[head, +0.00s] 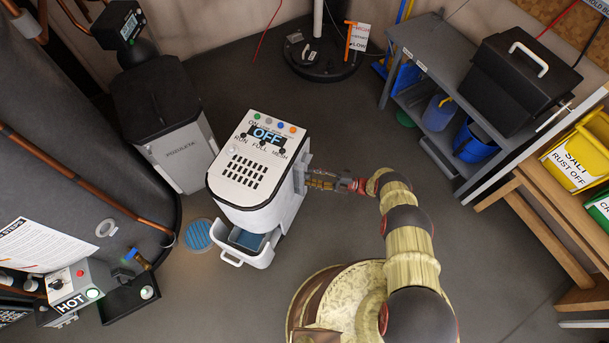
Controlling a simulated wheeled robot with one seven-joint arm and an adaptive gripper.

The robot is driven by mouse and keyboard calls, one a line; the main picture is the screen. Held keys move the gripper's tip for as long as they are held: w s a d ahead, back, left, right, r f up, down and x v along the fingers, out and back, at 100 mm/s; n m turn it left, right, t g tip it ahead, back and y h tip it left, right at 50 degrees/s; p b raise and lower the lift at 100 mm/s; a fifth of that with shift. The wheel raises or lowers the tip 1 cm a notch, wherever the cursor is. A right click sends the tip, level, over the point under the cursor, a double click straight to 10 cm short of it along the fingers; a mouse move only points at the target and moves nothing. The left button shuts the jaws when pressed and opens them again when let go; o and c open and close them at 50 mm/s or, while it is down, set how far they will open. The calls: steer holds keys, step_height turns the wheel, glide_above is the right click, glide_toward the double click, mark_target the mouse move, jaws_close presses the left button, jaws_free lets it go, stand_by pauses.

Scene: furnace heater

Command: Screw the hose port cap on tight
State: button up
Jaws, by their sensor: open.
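The white machine (251,176), with an OFF display on its top, stands upright on the floor in the middle of the head view. A grey part (300,177) stands out from its right side. My gripper (311,180) comes from the right, with its fingers at this side part, and is open. I cannot tell whether the fingers touch it. The hose port cap cannot be made out; the gripper and the viewing angle may hide it.
The machine's front bucket (243,246) sticks out part way, near a blue floor drain (198,235). A grey bin-like unit (179,154) stands behind left. A grey shelf (431,80) and wooden bench (540,200) stand right. Floor right of the machine is clear around my arm.

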steer(key=d, duration=0.7)
steer(key=shift+s+d+f, duration=0.2)
steer(key=shift+s+f, duration=0.15)
steer(key=shift+f, duration=0.1)
